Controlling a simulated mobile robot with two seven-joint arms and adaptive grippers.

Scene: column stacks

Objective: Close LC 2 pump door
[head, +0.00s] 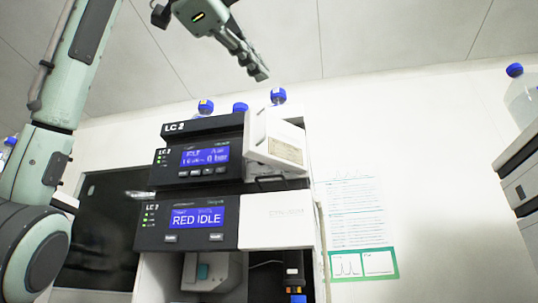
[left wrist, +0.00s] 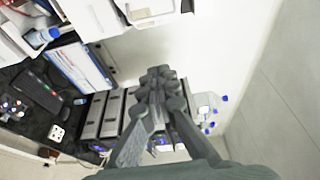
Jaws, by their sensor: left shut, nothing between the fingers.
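The LC 2 stack (head: 205,125) stands in the middle of the head view. Its upper module, the pump (head: 203,157), has a blue display reading IDLE and 0 bar. The white pump door (head: 276,141) is at that module's right side and stands out from the front at an angle, so it looks open. My left gripper (head: 258,72) is above the stack, in the air and apart from the door. Its fingers are shut and empty; they also show in the left wrist view (left wrist: 161,78). My right gripper is in neither view.
A lower module (head: 197,217) shows RED IDLE. Blue-capped bottles (head: 278,97) stand on top of the stack. A poster (head: 360,230) hangs on the wall to the right. Another unit (head: 520,180) stands at the right edge.

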